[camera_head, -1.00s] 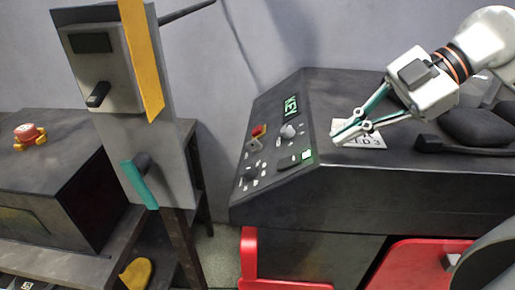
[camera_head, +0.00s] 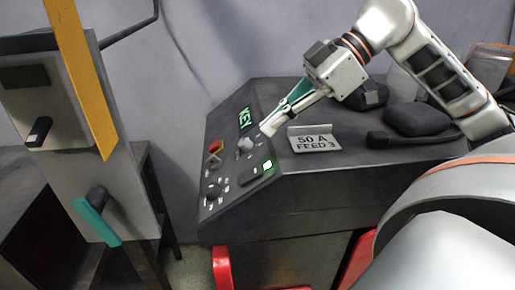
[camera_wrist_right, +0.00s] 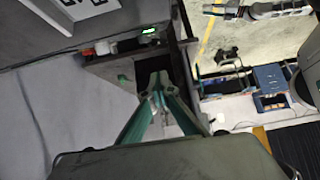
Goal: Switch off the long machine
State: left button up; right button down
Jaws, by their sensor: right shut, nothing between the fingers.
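The long machine (camera_head: 330,190) is a dark cabinet with a sloped control panel (camera_head: 222,180) at its left end. The panel carries a red switch (camera_head: 215,146), a grey knob (camera_head: 245,144), a lower black knob (camera_head: 214,191), a green-lit rocker (camera_head: 267,165) and a green KEY label (camera_head: 245,117). My right gripper (camera_head: 268,130) is shut and empty. Its tips are close to the panel's upper edge, near the grey knob; I cannot tell whether they touch. The shut fingers (camera_wrist_right: 158,82) also show in the right wrist view, with the green light (camera_wrist_right: 148,31) beyond. My left gripper is not seen.
A sign reading 50 A FEED 3 (camera_head: 314,139) stands on the machine top beside my right gripper. A grey post box with a teal-handled lever (camera_head: 95,215) and a yellow bar (camera_head: 80,75) stands left. A floor gap separates it from the machine.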

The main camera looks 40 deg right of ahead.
jog(key=p, duration=0.4)
send_over(250, 175)
jog(key=a, duration=0.2)
jog(key=f, duration=0.4)
jog(key=w+f, duration=0.1)
jog(key=f, duration=0.1)
jog(key=shift+d+f, duration=0.1)
jog(key=shift+f, duration=0.65)
jog(key=shift+s+d+f, duration=0.2)
jog(key=shift+d+f, duration=0.1)
jog(key=shift+f, duration=0.2)
jog(key=shift+s+d+f, duration=0.2)
jog(key=shift+d+f, duration=0.05)
jog(key=shift+f, duration=0.2)
jog(key=shift+s+d+f, duration=0.1)
jog(key=shift+d+f, duration=0.15)
jog(key=shift+f, duration=0.15)
jog(key=shift+d+b, duration=0.1)
jog(key=shift+b, duration=0.2)
